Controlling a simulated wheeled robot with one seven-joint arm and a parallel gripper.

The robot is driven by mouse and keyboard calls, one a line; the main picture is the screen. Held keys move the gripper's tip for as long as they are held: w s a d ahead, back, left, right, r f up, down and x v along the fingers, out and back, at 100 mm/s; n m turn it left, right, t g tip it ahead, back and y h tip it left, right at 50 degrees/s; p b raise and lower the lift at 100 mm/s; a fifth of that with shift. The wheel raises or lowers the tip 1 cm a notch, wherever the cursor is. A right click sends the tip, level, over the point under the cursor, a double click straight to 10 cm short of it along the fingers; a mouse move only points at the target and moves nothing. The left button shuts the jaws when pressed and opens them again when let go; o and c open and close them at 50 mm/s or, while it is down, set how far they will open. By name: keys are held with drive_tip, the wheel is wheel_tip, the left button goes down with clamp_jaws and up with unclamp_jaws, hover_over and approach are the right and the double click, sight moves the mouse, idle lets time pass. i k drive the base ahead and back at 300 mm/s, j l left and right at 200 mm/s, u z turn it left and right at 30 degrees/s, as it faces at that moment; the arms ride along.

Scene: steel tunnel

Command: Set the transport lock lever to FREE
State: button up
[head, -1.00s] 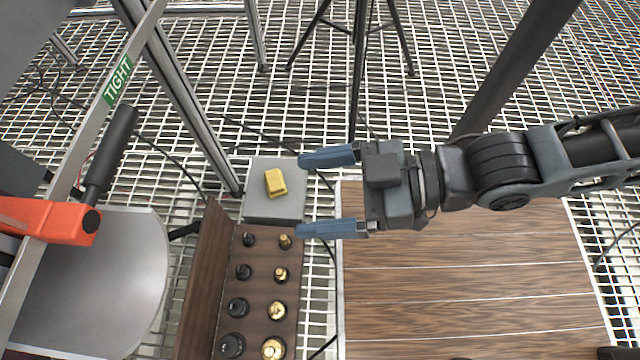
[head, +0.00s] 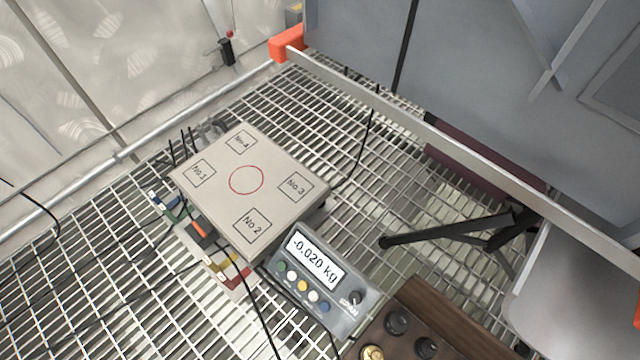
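A platform scale (head: 218,200) with squares marked No.1 to No.4 and a red circle stands on the grating at left centre. A small dark part with an orange strip (head: 199,229) sits at its near left side. It may be the transport lock lever, but I cannot tell, and no FREE marking is readable. Coloured patches (head: 229,272) in red and yellow show below that side, partly hidden. My gripper is not in this view.
A grey indicator box (head: 318,283) reading -0.020 kg stands at the scale's near right. A wooden weight box (head: 455,318) is at the bottom. A long metal rail (head: 450,145) crosses the right side. Cables lie across the grating at left.

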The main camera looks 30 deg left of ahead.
sight(195, 225)
drive_tip(key=k+u, duration=0.2)
drive_tip(key=u, duration=1.5)
drive_tip(key=i+j+z, duration=0.1)
drive_tip(key=i+j, duration=0.3)
drive_tip(key=i+j+z, duration=0.1)
drive_tip(key=i+j, duration=0.25)
drive_tip(key=j, duration=0.25)
drive_tip(key=i+j, duration=0.35)
drive_tip(key=j, duration=0.2)
drive_tip(key=i+l+z, duration=0.05)
